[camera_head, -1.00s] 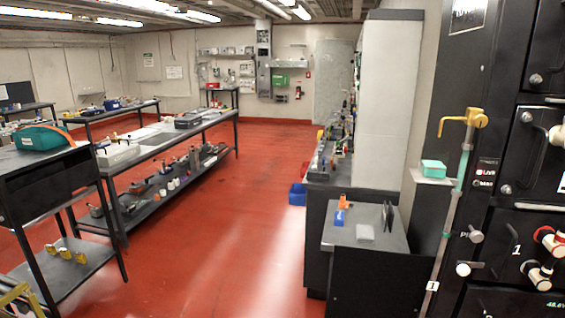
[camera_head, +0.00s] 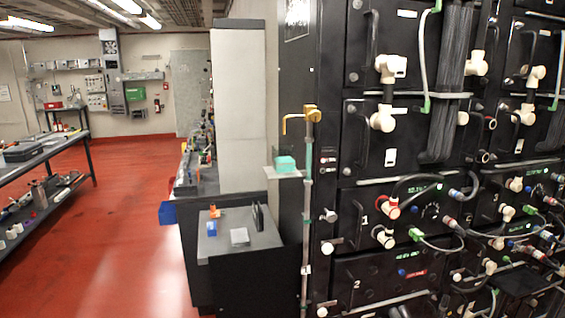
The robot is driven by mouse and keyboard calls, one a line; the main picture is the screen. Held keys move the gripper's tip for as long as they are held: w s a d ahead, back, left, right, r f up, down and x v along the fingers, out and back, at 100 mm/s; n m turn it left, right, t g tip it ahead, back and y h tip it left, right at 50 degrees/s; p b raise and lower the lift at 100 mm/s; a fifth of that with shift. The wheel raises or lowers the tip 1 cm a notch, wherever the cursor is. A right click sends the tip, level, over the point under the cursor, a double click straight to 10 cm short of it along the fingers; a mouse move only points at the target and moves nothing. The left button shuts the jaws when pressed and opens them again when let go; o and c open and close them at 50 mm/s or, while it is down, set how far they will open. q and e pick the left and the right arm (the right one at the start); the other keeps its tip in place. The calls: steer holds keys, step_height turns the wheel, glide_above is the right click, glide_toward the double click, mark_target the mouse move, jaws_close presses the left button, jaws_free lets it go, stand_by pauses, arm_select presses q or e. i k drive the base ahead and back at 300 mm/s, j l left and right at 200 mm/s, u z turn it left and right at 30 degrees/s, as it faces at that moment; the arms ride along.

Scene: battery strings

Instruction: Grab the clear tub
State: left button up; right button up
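A small pale, see-through square item (camera_head: 239,236) lies on top of the low dark cabinet (camera_head: 230,258) left of the battery rack. It may be the clear tub, but it is too small to tell. A small teal box (camera_head: 286,163) sits on a narrow clear ledge on the rack's left side. Neither of my grippers shows in the head view.
The black battery rack (camera_head: 335,180) with cables and valves fills the right side. A blue block (camera_head: 211,229) and an orange item (camera_head: 214,211) stand on the low cabinet. A blue bin (camera_head: 168,213) is beside it. Red floor (camera_head: 110,240) is open at left.

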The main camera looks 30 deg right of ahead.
mark_target(284, 157)
steer(key=i+j, duration=0.1)
steer(key=i, duration=0.2)
steer(key=i+j+z, duration=0.3)
steer(key=i, duration=0.25)
steer(key=i+j+z, duration=0.3)
steer(key=i, duration=0.2)
